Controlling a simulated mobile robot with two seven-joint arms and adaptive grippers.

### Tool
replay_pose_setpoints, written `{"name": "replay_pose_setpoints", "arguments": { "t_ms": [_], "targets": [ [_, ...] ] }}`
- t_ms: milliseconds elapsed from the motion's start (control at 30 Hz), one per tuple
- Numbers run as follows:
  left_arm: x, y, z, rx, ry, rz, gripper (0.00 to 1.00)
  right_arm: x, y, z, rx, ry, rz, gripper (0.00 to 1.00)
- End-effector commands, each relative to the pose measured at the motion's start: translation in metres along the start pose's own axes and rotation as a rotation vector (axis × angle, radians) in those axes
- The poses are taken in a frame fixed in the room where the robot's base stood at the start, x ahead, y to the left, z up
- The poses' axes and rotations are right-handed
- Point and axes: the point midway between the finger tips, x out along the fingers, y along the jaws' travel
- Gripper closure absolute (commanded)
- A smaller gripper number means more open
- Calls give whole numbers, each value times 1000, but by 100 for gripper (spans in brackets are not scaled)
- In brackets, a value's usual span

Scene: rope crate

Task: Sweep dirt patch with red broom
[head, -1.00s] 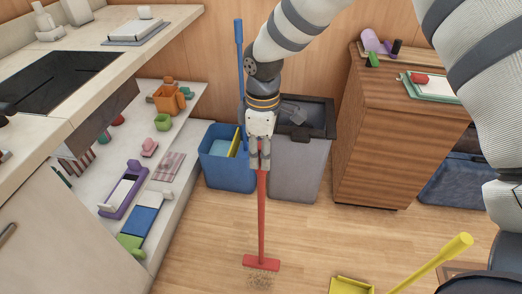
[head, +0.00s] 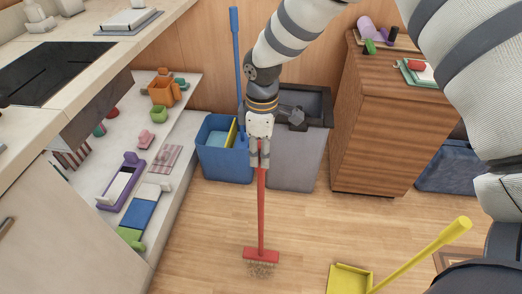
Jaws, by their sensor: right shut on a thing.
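The red broom (head: 261,215) stands near upright, its head (head: 261,254) low at the floor. My right gripper (head: 260,160) is shut on the upper part of its handle. The dirt patch (head: 262,270) is a small brown speckled area on the wood floor, directly at the near edge of the broom head and partly covered by it. My left gripper is not in view.
A yellow dustpan (head: 350,279) with a long handle lies at the lower right. A blue bin (head: 222,160) and a grey bin (head: 297,165) stand behind the broom. A wooden cabinet (head: 375,120) is at right, a low shelf (head: 170,185) at left. Floor around the broom is clear.

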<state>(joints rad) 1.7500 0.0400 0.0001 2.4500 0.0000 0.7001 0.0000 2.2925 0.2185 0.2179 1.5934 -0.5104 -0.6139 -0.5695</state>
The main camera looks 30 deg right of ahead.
Motion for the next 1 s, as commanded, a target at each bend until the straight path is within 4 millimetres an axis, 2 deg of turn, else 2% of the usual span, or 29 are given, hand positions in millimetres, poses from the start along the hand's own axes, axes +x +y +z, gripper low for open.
{"name": "replay_pose_setpoints", "arguments": {
  "t_ms": [1000],
  "targets": [
    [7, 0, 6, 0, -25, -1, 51, 24, 0, 0, 0, 0, 0, 100]
  ]
}}
